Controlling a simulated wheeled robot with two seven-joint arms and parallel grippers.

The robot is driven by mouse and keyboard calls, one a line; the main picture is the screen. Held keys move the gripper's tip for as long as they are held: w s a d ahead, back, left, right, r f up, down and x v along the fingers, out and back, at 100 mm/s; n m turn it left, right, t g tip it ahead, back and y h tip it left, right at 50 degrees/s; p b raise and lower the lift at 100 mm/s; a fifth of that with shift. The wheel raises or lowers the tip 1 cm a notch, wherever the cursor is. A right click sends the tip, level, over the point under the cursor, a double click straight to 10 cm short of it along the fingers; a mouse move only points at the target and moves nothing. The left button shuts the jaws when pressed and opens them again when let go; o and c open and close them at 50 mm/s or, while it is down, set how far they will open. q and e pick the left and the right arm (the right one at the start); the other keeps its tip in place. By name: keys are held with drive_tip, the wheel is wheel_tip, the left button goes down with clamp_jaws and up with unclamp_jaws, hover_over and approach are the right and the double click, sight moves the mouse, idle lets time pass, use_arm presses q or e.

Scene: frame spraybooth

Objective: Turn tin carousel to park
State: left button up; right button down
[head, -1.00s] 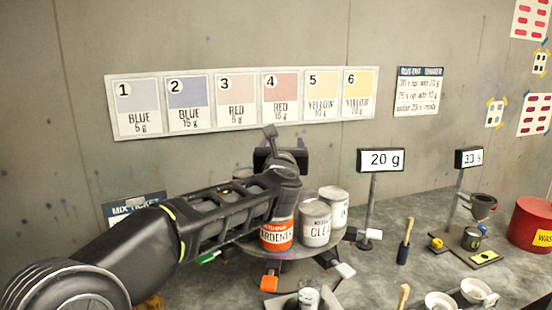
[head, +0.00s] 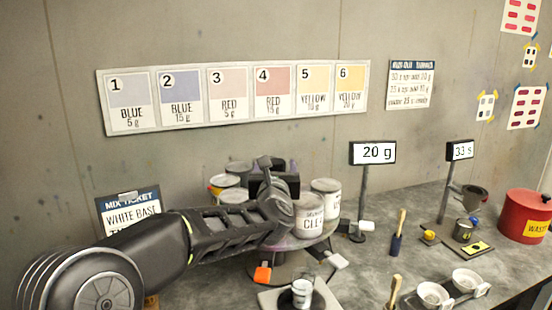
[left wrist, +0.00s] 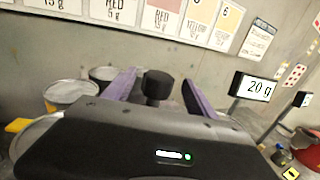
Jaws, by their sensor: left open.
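The tin carousel (head: 308,243) is a round grey turntable on the bench, with coloured tabs around it, such as an orange tab (head: 262,273). Its tins include a clear tin (head: 311,218), a white tin (head: 327,205) and several grey-lidded tins (head: 225,182) at the left. My left gripper (head: 281,166) is over the carousel's middle, open. In the left wrist view its purple fingers stand apart, with a black knob (left wrist: 157,88) seen between them; I cannot tell whether they touch it. My left arm hides the front-left of the carousel. My right gripper is not in view.
A 20 g display (head: 373,152) on a post and a brush (head: 398,232) stand right of the carousel. A small cup (head: 302,294) sits in front. A red waste bin (head: 524,215) is at far right. A mix ticket (head: 129,213) stands behind my arm.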

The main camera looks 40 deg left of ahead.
use_arm(q)
drive_tip(key=p+x, duration=0.2)
drive_tip(key=x, duration=0.4)
drive_tip(key=shift+w+a, duration=0.2)
drive_tip(key=shift+a, duration=0.05)
drive_tip(key=shift+c, duration=0.4)
clamp_jaws()
